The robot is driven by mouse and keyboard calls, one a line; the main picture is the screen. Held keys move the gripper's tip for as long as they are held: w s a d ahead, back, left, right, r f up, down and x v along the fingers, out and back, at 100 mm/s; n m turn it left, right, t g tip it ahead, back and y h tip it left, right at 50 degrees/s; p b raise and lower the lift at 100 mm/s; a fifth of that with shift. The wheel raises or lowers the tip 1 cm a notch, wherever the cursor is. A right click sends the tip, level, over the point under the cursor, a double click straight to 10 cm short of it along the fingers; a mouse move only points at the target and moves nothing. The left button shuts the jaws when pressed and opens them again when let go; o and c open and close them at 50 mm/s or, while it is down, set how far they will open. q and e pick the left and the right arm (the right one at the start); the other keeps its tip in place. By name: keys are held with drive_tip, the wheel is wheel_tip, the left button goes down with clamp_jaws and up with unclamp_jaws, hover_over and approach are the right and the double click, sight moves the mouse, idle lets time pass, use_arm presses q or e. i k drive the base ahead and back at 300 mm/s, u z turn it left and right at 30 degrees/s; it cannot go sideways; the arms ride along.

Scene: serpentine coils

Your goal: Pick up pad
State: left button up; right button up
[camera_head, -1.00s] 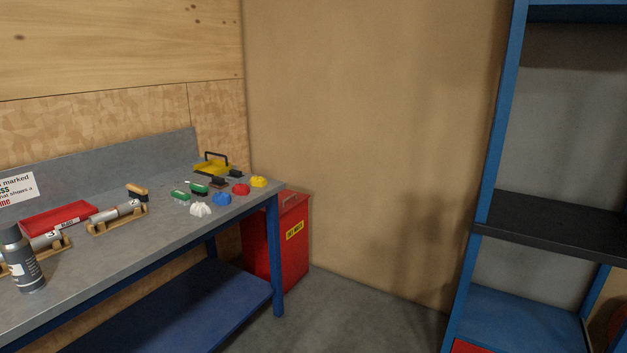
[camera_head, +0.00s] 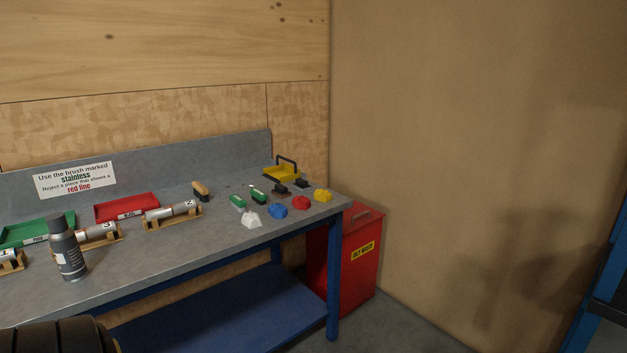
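I cannot tell for sure which item is the pad. Small hand-sized blocks lie toward the right end of the grey workbench (camera_head: 120,283). They are a green and white one (camera_head: 237,202), a green and black one (camera_head: 258,195), a brown one with a dark top (camera_head: 280,190) and a black one (camera_head: 302,183). In front of them lie crumpled white (camera_head: 251,219), blue (camera_head: 277,211), red (camera_head: 301,203) and yellow (camera_head: 323,195) lumps, like cloths. Neither gripper is in view. A dark ribbed shape at the bottom left looks like part of my arm.
The bench also holds a spray can (camera_head: 66,248), metal cylinders on wooden cradles (camera_head: 172,222), a red tray (camera_head: 127,207), a green tray (camera_head: 36,232), a brush (camera_head: 201,191) and a yellow tray (camera_head: 281,173). A red waste bin (camera_head: 357,262) stands beyond the right end.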

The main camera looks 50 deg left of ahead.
sight(300, 184)
drive_tip(key=u, duration=0.3)
drive_tip(key=i, duration=1.95)
drive_tip(key=u, duration=1.4)
drive_tip(key=i, duration=1.1)
drive_tip(key=u, duration=1.25)
